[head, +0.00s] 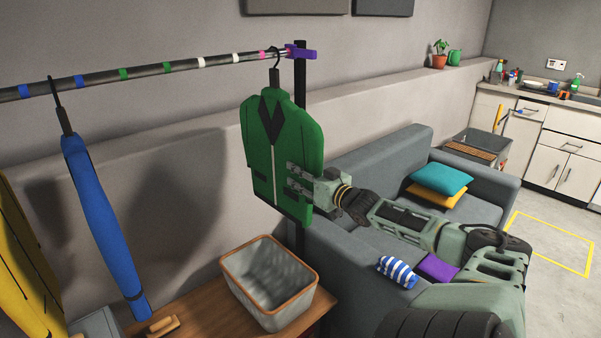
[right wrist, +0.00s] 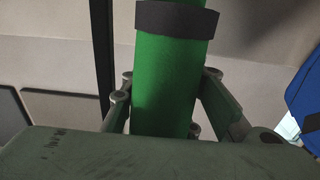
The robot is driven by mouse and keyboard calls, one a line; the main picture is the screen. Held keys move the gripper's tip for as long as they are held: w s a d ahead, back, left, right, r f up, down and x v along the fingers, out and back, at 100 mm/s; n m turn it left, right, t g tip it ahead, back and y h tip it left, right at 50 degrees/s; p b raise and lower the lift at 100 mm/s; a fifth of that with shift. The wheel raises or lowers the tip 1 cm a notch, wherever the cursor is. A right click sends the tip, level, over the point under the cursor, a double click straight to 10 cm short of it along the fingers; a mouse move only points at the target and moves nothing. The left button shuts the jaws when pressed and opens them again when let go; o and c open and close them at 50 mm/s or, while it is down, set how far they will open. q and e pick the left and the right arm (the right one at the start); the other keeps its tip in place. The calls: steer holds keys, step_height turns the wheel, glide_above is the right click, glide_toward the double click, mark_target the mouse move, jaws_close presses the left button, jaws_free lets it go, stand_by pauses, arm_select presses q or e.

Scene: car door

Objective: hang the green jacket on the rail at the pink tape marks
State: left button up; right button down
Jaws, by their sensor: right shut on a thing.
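The green jacket (head: 283,140) hangs upright from a hanger with a dark hook (head: 275,58) near the right end of the rail (head: 180,66). The hook's top is at the rail, beside a pink tape mark (head: 263,55). I cannot tell whether it bears on the rail. My right gripper (head: 291,180) is shut on the jacket's right side, at its lower half. In the right wrist view the green jacket (right wrist: 167,85) stands between the two fingers (right wrist: 165,115). My left gripper is not in view.
A blue garment (head: 100,220) and a yellow one (head: 28,260) hang at the left. Blue, green and white marks line the rail, which ends in a purple clamp (head: 300,52) on a dark post. Below are a grey basket (head: 268,315) and a wooden brush (head: 162,326). A grey sofa (head: 345,250) stands right.

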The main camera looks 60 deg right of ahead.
steer(key=shift+r, duration=0.15)
steer(key=c, duration=1.3)
jaws_free()
steer(key=v, duration=1.2)
